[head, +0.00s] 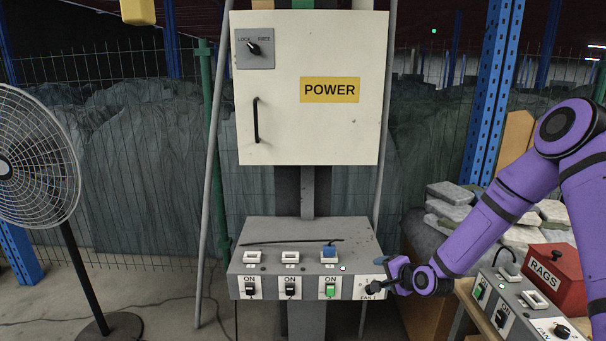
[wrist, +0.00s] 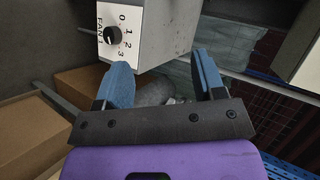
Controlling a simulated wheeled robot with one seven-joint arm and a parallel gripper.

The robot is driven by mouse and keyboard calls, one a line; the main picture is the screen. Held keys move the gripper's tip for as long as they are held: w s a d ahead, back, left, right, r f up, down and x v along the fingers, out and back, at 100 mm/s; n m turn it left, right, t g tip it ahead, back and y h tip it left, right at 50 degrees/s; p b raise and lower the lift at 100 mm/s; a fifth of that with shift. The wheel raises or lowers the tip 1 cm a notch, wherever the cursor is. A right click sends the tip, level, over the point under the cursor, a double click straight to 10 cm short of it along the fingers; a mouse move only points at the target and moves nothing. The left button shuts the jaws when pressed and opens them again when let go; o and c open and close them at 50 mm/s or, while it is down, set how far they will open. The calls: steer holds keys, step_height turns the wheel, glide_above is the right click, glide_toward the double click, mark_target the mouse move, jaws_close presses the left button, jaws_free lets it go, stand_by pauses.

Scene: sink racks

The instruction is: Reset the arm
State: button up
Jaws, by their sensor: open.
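My purple arm (head: 515,200) reaches in from the right in the head view. My gripper (head: 384,272) is at the right end of the grey control box (head: 300,235), in front of its FAN 1 label and partly hiding it. In the wrist view my gripper (wrist: 161,75) shows two blue fingers spread apart with nothing between them. The black FAN 1 knob (wrist: 113,35) is ahead of the left finger, apart from it, on the box's white dial plate.
A cream POWER cabinet (head: 310,125) stands above the control box. A second switch box (head: 510,305) and a red RAGS box (head: 556,278) are at the lower right, under my arm. A standing fan (head: 35,160) is at the left. Floor between is mostly free.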

steer(key=s+d+r+n+g+h, duration=0.1)
steer(key=s+d+r+n+h, duration=0.15)
steer(key=s+r, duration=0.45)
steer(key=s+d+r+n+g+h, duration=0.1)
steer(key=s+r+n, duration=0.15)
steer(key=r, duration=0.75)
steer(key=s+d+r+n+g+h, duration=0.1)
steer(key=s+d+r+n+h, duration=0.2)
steer(key=r, duration=0.6)
steer(key=s+r+n, duration=0.1)
steer(key=s+r, duration=0.2)
steer(key=s, duration=0.6)
steer(key=s+r+n+g, duration=0.1)
steer(key=s+r, duration=0.3)
steer(key=s, duration=0.5)
steer(key=s+r+n+g, duration=0.1)
steer(key=s+r, duration=0.3)
steer(key=s, duration=0.6)
steer(key=shift+r+y, duration=0.25)
steer(key=shift+y, duration=0.2)
steer(key=shift+s, duration=0.1)
